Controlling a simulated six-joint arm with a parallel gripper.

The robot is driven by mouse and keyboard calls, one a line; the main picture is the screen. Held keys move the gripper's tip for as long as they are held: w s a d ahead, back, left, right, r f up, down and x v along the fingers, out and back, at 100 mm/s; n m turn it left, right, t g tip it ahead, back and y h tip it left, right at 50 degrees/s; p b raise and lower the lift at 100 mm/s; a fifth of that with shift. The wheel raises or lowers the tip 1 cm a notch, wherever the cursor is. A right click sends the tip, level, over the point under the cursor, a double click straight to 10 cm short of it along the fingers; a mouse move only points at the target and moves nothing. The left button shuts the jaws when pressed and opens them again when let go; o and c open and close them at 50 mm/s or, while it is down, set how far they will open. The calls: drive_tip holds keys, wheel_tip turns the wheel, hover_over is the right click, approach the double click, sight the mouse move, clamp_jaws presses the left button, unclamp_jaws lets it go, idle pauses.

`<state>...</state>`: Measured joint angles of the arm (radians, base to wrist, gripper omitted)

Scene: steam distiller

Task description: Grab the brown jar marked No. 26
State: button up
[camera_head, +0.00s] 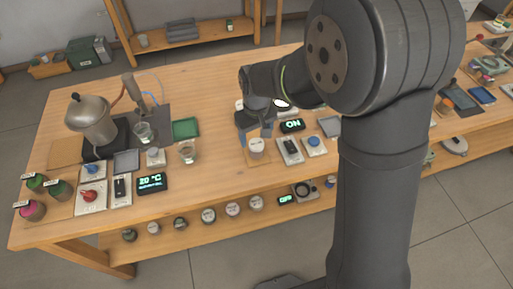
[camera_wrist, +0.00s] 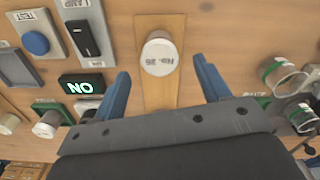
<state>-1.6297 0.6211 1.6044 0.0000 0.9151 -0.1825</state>
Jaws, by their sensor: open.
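The jar marked No. 26 (camera_wrist: 159,56) stands on a narrow wooden board (camera_wrist: 160,94) in the wrist view. Its pale top carries the number, and a little brownish side shows. In the head view a pale-topped jar (camera_head: 257,147) stands on a small wooden board just in front of my gripper (camera_head: 255,124). My gripper is open in the wrist view, with blue fingers (camera_wrist: 163,78) apart and nothing between them. The jar lies beyond the fingertips, roughly centred between them.
Glass vessels (camera_wrist: 285,76) stand on the other side. A metal pot (camera_head: 91,119) stands at the table's left.

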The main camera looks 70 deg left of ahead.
sight(256, 143)
wheel_tip(256, 143, down, 5)
drive_tip(key=c, duration=1.1)
drive_tip(key=shift+r, duration=0.15)
